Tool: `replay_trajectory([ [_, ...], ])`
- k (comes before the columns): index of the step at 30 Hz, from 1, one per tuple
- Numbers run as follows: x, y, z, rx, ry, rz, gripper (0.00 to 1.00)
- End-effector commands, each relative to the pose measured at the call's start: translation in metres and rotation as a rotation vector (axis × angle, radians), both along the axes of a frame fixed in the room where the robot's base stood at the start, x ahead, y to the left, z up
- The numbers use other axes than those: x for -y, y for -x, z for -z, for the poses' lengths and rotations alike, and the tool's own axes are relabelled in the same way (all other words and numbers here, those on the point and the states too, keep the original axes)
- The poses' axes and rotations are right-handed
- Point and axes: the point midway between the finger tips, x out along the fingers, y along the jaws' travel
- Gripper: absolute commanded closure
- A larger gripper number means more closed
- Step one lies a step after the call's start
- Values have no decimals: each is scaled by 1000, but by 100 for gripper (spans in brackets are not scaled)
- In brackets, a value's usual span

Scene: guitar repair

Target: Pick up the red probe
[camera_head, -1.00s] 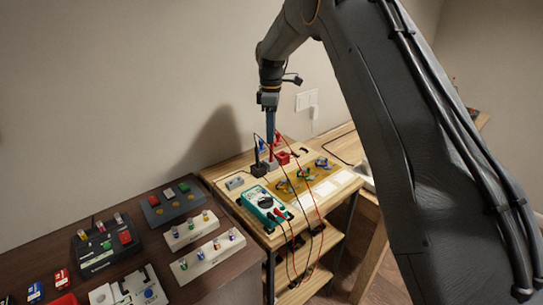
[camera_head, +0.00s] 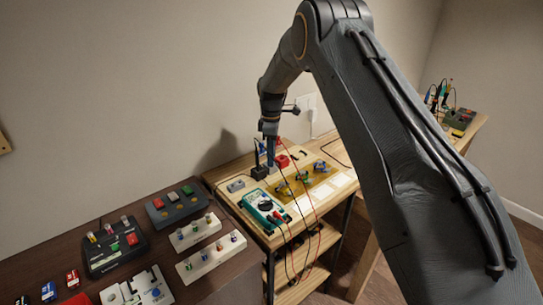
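My gripper (camera_head: 271,154) points straight down over the back of the light wooden bench, its blue fingers low beside a dark probe holder (camera_head: 259,173). The red probe is mostly hidden at the fingers; its thin red lead (camera_head: 304,190) arches from there down the bench front. A black probe (camera_head: 257,155) stands upright in the holder, just left of my fingers. The fingers look narrow and edge-on, so I cannot tell whether they are open or shut on the red probe. The teal multimeter (camera_head: 264,208) lies in front, with leads plugged in.
A red block (camera_head: 282,161) sits close right of the gripper. A yellow board with small parts (camera_head: 305,180) lies further right. A grey block (camera_head: 235,186) is to the left. A dark table (camera_head: 70,255) with several switch boxes stands at left; the wall is close behind.

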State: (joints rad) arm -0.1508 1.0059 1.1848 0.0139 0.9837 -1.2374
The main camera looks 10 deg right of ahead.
Motion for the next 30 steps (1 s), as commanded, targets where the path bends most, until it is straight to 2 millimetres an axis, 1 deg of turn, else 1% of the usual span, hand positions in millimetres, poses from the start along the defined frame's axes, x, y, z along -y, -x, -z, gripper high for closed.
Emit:
replay_trajectory([
  [2, 0, 0, 0, 0, 0, 0, 70],
  [3, 0, 0, 0, 0, 0, 0, 77],
  [7, 0, 0, 0, 0, 0, 0, 98],
  [8, 0, 0, 0, 0, 0, 0, 100],
  [16, 0, -1, -1, 1, 0, 0, 100],
  [20, 0, -2, -8, 4, 0, 0, 100],
  [23, 0, -2, -21, 6, -1, 0, 100],
  [30, 0, -2, -66, 5, -1, 0, 100],
])
